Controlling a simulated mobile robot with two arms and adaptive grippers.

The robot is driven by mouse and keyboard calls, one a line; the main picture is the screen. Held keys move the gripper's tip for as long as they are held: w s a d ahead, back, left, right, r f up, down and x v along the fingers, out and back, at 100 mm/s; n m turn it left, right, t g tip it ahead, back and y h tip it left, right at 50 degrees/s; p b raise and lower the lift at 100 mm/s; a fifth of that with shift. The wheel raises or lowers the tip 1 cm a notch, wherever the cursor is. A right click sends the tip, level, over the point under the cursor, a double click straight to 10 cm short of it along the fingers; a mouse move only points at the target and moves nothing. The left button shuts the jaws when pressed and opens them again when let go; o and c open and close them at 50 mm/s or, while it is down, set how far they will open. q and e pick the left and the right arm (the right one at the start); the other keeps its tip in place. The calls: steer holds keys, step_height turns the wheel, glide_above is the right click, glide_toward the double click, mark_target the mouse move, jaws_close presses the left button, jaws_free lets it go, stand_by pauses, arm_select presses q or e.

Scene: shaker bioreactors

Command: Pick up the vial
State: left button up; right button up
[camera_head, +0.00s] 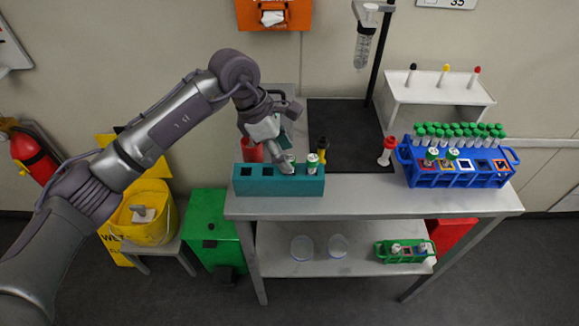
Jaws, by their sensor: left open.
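A teal rack (262,184) stands at the left front of the grey bench. A vial with a green cap (312,162) stands upright in the rack's right part. Another vial (290,159) stands beside it to the left, partly hidden by my left gripper (284,161). The left gripper is open and points down at the rack, with its fingertips right at this second vial. I cannot tell whether the fingers touch it. The left squares of the rack look empty. My right gripper is out of view.
A blue rack (425,180) with several green-capped tubes stands on the bench's right side. A black-and-yellow bottle (323,149) and a red object (252,152) stand behind the teal rack. The bench middle (360,186) is clear.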

mark_target(290, 173)
arm_select(q)
steer(key=shift+p+x, duration=0.4)
steer(key=shift+x, duration=0.85)
steer(key=shift+w+d+f, duration=0.1)
steer(key=shift+d+f, duration=0.05)
steer(key=shift+f, duration=0.35)
steer(key=c, duration=0.8)
steer(key=shift+c, duration=1)
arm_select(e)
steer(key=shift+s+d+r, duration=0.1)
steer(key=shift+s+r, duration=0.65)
